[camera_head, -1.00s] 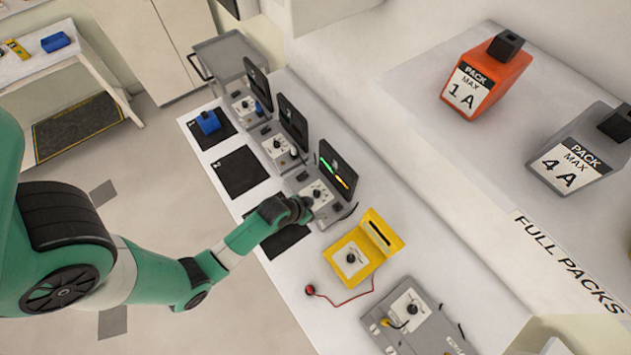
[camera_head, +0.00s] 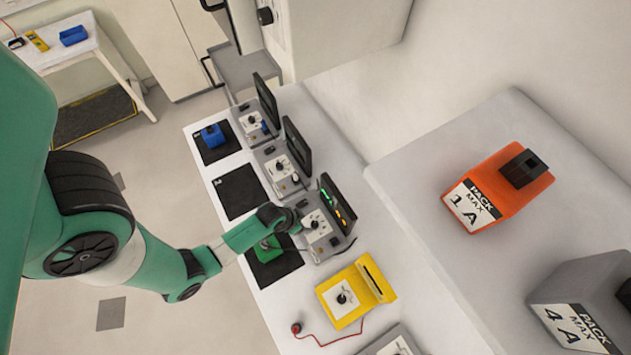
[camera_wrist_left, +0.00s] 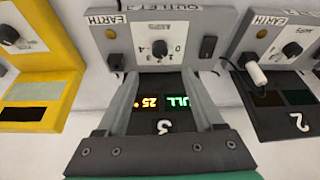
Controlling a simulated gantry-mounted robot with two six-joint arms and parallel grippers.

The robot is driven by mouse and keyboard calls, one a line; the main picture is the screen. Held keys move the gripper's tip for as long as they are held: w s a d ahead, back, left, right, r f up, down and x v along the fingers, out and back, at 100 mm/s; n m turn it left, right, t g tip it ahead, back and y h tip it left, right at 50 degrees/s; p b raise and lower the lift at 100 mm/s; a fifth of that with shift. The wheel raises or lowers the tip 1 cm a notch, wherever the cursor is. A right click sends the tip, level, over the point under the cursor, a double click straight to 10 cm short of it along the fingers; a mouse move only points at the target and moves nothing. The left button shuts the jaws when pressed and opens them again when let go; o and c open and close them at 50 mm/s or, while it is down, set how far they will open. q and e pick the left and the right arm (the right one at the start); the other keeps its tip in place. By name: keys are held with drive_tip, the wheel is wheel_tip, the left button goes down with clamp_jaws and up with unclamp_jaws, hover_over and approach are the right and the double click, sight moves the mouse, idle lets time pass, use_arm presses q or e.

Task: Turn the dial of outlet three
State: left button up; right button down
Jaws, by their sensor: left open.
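Outlet three is a grey unit (camera_head: 330,245) with a white dial plate and an upright black screen showing green and orange marks. It is also in the left wrist view, with its dial (camera_wrist_left: 160,48) on the white face and the lit display (camera_wrist_left: 150,102) marked 3 below. My left gripper (camera_head: 297,217) is at the front of this unit in the head view. In the left wrist view the open, empty fingers (camera_wrist_left: 160,74) point toward the face, with the dial beyond and between their tips. Contact with the dial cannot be seen. My right gripper is not in view.
A green block (camera_head: 268,248) lies on the black mat beside outlet three. Two similar outlets stand farther back, with a blue block (camera_head: 212,135) beside the farthest. A yellow unit (camera_head: 345,295) with a red lead stands nearer. Orange and grey packs rest on the right shelf.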

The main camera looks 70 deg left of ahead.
sight(314, 224)
use_arm(q)
drive_tip(key=b+x, duration=0.5)
drive_tip(key=x, duration=0.6)
drive_tip(key=shift+w, duration=0.1)
clamp_jaws()
